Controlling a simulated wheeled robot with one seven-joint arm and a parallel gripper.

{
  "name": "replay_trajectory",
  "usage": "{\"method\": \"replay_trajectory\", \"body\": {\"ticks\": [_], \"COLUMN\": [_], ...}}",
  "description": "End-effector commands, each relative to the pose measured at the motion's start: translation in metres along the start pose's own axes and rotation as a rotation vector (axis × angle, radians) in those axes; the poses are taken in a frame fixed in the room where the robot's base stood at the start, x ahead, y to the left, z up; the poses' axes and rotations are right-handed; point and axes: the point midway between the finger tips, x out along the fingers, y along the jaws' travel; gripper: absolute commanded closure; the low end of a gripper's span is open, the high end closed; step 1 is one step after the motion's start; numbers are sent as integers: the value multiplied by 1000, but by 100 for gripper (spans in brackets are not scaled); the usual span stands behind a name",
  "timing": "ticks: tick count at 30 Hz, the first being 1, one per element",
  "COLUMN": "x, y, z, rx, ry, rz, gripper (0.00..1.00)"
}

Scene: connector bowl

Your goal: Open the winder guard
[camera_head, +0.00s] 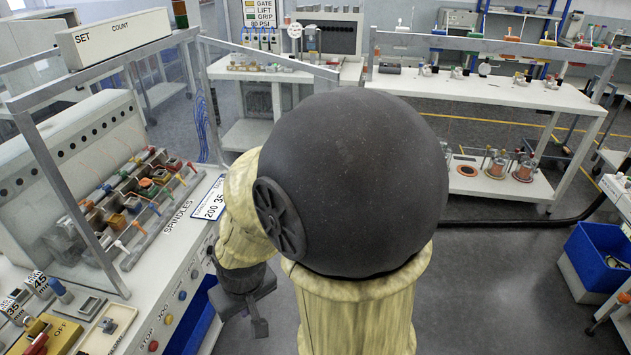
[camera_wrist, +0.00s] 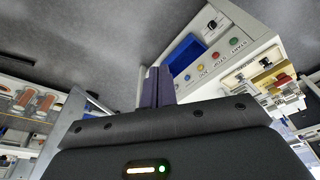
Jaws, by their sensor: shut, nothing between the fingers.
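The winder (camera_head: 75,140) stands at the left in the head view, with a row of spindles carrying small coils and coloured handles. The winder guard (camera_head: 72,205) is a grey frame with a clear panel, standing in front of and over the spindles. I cannot tell from its clear panel exactly how it sits. My gripper (camera_head: 259,324) hangs low beside the winder's front, to the right of the guard and apart from it. In the wrist view my gripper (camera_wrist: 158,84) is shut and empty, its fingers together. The guard cannot be made out clearly there.
A front panel with coloured buttons (camera_wrist: 208,58) and a blue bin (camera_wrist: 186,52) lie near my fingers in the wrist view. A white bench (camera_head: 500,92) stands behind at the right. A blue crate (camera_head: 598,257) is at the far right. Grey floor is clear between.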

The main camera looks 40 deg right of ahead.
Motion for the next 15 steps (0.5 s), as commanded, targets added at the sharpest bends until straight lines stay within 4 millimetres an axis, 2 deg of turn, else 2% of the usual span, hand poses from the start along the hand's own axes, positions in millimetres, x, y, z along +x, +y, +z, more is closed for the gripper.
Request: {"method": "replay_trajectory", "body": {"ticks": [7,15], "x": [16,48], "y": [18,66], "z": [-10,-21], "rx": [-136,-413], "ry": [-131,-377], "rz": [59,216], "gripper": [100,100]}}
